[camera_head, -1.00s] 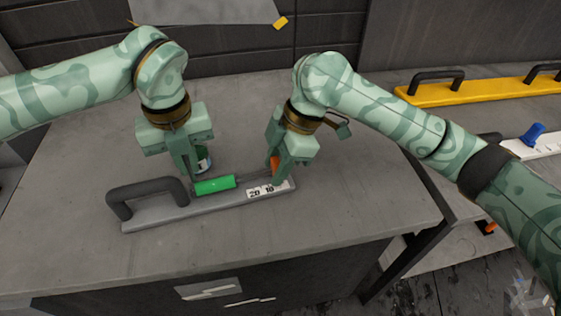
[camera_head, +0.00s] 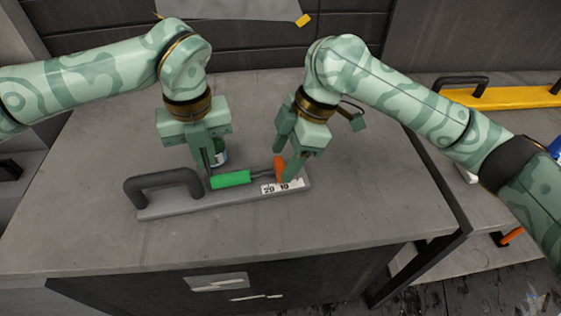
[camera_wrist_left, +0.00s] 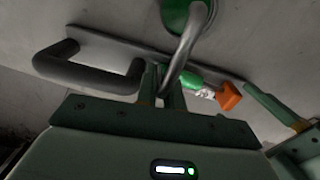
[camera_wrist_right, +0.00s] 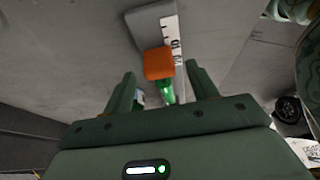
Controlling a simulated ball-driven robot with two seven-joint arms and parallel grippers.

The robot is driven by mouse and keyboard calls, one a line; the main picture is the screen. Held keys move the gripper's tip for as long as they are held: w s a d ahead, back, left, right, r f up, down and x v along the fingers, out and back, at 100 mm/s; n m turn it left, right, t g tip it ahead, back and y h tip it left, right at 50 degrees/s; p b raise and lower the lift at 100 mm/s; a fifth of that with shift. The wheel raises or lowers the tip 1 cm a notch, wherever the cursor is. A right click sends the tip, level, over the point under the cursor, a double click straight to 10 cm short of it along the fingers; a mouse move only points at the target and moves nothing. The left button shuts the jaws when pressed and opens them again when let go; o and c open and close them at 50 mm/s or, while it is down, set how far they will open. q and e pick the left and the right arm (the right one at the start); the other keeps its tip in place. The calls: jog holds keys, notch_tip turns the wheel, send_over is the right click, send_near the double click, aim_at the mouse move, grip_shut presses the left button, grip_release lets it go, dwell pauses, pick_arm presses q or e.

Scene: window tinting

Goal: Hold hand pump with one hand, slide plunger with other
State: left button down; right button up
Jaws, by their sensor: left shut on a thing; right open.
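The hand pump has a green barrel (camera_head: 231,179) and an orange plunger handle (camera_head: 280,168) on a thin rod. It is at a grey board with a black handle and a white number label. My left gripper (camera_head: 211,172) is shut at the barrel's left end; the left wrist view (camera_wrist_left: 172,80) shows its fingers closed there, hiding that end. My right gripper (camera_head: 283,164) is open at the orange handle. In the right wrist view the orange handle (camera_wrist_right: 158,62) shows between and beyond the spread fingers, with no clear grip.
The grey board (camera_head: 165,212) lies on the grey bench top (camera_head: 100,235), its black handle (camera_head: 160,183) left of the pump. A yellow bar (camera_head: 510,97) lies on the right-hand bench. The bench front is clear.

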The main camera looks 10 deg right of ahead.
jog(key=v, duration=0.9)
jog(key=shift+r, duration=0.1)
